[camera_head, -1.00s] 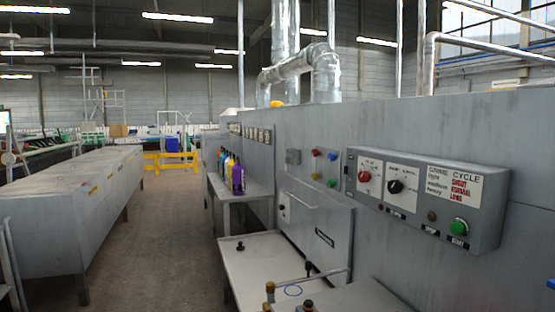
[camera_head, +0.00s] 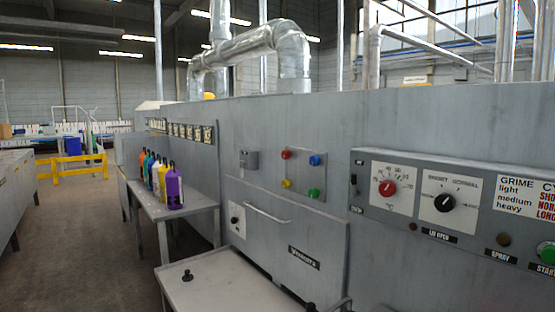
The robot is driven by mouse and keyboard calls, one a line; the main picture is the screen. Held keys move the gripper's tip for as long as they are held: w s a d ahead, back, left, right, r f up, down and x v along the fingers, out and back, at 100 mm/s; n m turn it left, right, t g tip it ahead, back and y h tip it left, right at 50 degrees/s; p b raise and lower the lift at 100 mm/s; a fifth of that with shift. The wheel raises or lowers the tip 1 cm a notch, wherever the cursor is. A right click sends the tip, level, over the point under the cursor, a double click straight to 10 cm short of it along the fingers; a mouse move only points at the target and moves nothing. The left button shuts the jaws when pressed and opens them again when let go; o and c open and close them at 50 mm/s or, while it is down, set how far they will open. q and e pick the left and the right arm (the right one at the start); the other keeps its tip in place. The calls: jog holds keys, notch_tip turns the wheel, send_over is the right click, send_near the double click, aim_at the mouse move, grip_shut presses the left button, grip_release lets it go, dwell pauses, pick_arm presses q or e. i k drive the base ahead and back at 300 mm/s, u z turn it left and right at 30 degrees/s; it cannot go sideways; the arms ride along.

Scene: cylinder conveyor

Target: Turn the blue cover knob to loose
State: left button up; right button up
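A blue round knob or button (camera_head: 315,160) sits on the grey machine wall (camera_head: 420,125), at the upper right of a small cluster. A red one (camera_head: 286,154), a yellow one (camera_head: 286,184) and a green one (camera_head: 314,194) share that cluster. Whether the blue one is the cover knob, and whether it is tight or loose, I cannot tell. Neither of my grippers shows in the head view.
A control box (camera_head: 450,205) with red and black dials juts out at the right. A machine door (camera_head: 290,240) has a bar handle. A low table (camera_head: 225,285) stands in front; coloured bottles stand on a side table (camera_head: 200,208). The left floor is clear.

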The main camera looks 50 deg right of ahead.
aim_at(314, 161)
jog(key=i, duration=2.5)
jog(key=z, duration=2.65)
